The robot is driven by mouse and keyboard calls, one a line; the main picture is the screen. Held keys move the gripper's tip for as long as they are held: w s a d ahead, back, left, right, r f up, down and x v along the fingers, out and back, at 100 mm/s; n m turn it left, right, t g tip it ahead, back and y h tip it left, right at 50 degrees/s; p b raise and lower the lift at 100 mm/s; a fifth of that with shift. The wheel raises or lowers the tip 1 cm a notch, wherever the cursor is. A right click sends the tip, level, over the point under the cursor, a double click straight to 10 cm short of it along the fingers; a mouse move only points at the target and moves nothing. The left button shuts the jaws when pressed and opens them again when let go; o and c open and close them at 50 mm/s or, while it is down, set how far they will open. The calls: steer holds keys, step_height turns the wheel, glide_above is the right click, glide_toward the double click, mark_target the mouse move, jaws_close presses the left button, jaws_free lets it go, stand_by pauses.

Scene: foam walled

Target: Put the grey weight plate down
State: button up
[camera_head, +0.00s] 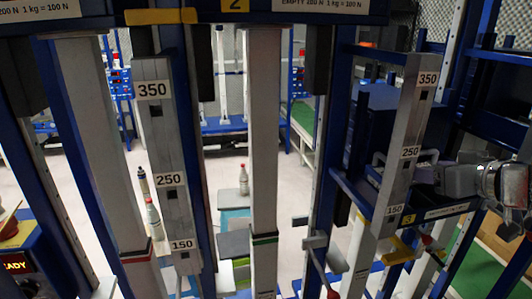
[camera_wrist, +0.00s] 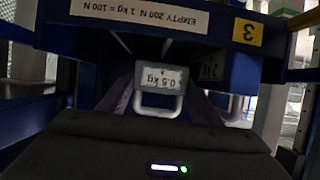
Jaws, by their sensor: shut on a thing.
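The grey weight plate (camera_wrist: 158,78) shows in the middle of the wrist view, with a "0.5 kg" label upside down and a light handle below it in the picture. My gripper (camera_wrist: 160,101) has its dark fingers on either side of the plate and is shut on it. In the head view my gripper (camera_head: 443,179) is at the right, by the blue stand with the yellow "3" label. There the plate cannot be clearly told apart from the grey parts around it. The blue stand's labelled edge (camera_wrist: 140,14) is close to the plate in the wrist view.
A second block with a handle (camera_wrist: 235,108) is right of the plate in the wrist view. Grey numbered uprights (camera_head: 402,150) and (camera_head: 166,170) stand in the head view. Blue posts and a white central column (camera_head: 264,130) crowd the space. Light floor (camera_head: 215,165) shows between them.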

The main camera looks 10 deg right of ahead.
steer(key=shift+f, duration=0.6)
steer(key=shift+f, duration=0.15)
steer(key=o, duration=1.5)
steer(key=shift+c, duration=0.2)
